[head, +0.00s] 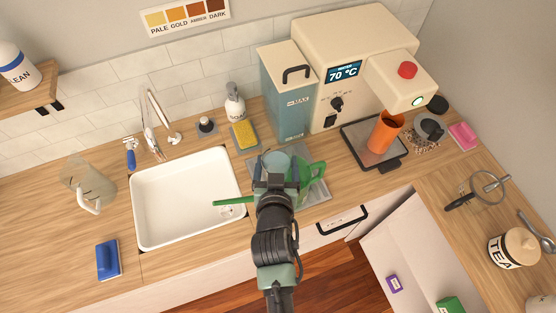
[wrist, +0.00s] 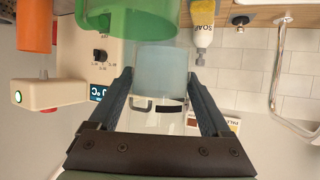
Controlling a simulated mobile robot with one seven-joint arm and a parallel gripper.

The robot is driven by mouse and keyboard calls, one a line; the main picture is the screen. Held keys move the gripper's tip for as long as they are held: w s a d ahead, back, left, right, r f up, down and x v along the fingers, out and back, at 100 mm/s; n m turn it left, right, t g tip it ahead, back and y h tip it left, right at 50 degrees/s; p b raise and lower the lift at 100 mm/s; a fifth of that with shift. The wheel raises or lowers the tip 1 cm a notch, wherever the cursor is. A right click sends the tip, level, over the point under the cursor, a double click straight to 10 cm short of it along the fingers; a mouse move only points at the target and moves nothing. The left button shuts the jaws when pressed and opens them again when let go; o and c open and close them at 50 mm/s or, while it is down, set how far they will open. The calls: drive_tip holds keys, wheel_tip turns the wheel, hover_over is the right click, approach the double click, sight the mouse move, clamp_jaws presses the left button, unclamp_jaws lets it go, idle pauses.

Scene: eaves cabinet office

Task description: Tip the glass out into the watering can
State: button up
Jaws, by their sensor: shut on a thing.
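My gripper (head: 274,183) is shut on a clear glass (head: 278,161) above the counter, between the sink and the cream machine. In the wrist view, which looks upside down, the glass stands between the fingers (wrist: 164,108).
The white sink (head: 188,190) lies to the left. Behind stand a soap bottle (head: 235,100), a yellow sponge (head: 244,134) and a blue-grey tank (head: 287,95). The cream machine (head: 350,50) and an orange cup (head: 385,132) are at right. A clear jug (head: 88,182) stands far left.

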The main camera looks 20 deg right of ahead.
sight(266, 172)
drive_tip(key=shift+d+r, duration=0.1)
drive_tip(key=shift+d, duration=0.15)
drive_tip(key=shift+a+r+m+y+p, duration=0.3)
drive_tip(key=shift+a+m+y+p, duration=0.25)
drive_tip(key=shift+p, duration=0.7)
drive_tip(key=shift+w+a+r+y+p, duration=0.1)
drive_tip(key=shift+a+y+p, duration=0.05)
drive_tip(key=shift+y+p, duration=0.15)
drive_tip(key=shift+a+r+m+y+p, duration=0.15)
drive_tip(key=shift+a+m+y+p, duration=0.3)
drive_tip(key=shift+m+y+p, duration=0.25)
drive_tip(key=shift+a+f+m+y+b, duration=0.2)
drive_tip(key=shift+a+m+y+b, duration=0.1)
drive_tip(key=shift+m+y+b, duration=0.2)
drive_tip(key=shift+a+f+m+y+b, duration=0.1)
drive_tip(key=shift+a+m+y+b, duration=0.1)
drive_tip(key=shift+m+y+b, duration=0.45)
drive_tip(key=shift+a+m+y+b, duration=0.2)
drive_tip(key=shift+m+y+b, duration=0.35)
drive_tip(key=shift+b, duration=0.2)
drive_tip(key=shift+f+m+t+y+b, duration=0.15)
drive_tip(key=shift+m+t+y+b, duration=0.15)
drive_tip(key=shift+m+y+b, duration=0.4)
drive_tip(key=shift+f+m+t+y+b, duration=0.35)
drive_tip(key=shift+m+y+b, duration=0.4)
drive_tip(key=shift+b, duration=0.85)
